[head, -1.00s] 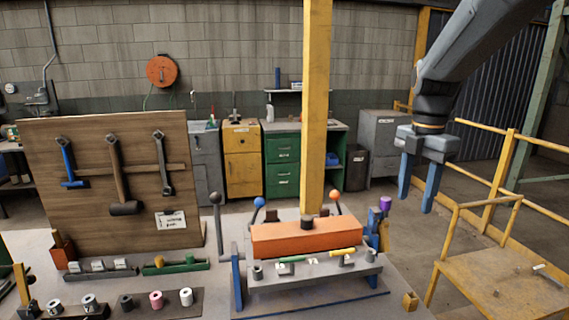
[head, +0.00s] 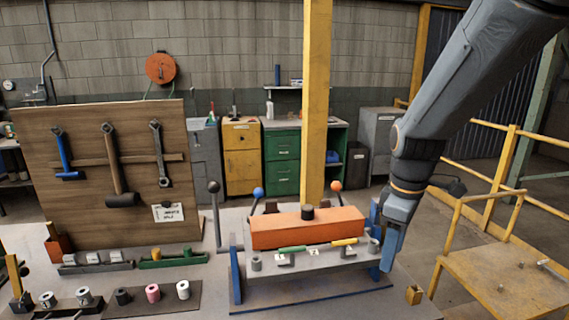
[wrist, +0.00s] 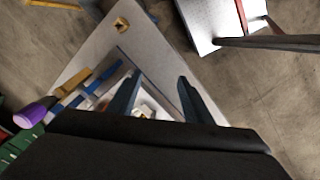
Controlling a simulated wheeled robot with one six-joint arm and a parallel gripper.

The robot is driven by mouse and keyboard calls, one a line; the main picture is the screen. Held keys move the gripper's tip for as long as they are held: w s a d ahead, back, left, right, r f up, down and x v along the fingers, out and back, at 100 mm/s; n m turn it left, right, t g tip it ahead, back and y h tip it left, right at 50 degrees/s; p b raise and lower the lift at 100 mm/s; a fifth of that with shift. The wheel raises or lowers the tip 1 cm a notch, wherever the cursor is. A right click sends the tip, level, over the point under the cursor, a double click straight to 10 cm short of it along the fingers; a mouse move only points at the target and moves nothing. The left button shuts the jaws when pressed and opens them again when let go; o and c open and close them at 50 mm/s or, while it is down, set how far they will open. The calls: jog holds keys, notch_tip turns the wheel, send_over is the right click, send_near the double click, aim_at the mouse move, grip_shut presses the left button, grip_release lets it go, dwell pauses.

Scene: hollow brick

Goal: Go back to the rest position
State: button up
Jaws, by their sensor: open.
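My gripper (head: 391,258) has blue fingers pointing down at the right end of the workbench, beside the grey fixture that carries an orange block (head: 305,229). In the head view the fingers overlap, seen nearly edge-on. In the wrist view my gripper (wrist: 158,84) is open, with its two dark fingers apart and nothing clearly held between them. The bench surface and part of the fixture lie below. My arm hides the fixture's right end and the purple-knobbed lever in the head view; the purple knob (wrist: 36,111) shows in the wrist view.
A small yellow block (head: 414,294) sits at the bench's right corner. A yellow platform (head: 505,285) with railings stands to the right. A yellow post (head: 316,110) rises behind the fixture. A wooden tool board (head: 90,225) stands at left. Floor shows between bench and platform.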

jog(key=s+a+f+m+b, duration=0.2)
jog(key=s+a+f+m, duration=0.2)
jog(key=s+f+m, duration=0.4)
notch_tip(320, 180, down, 2)
jog(key=m, duration=0.2)
jog(key=shift+m+t+b, duration=0.3)
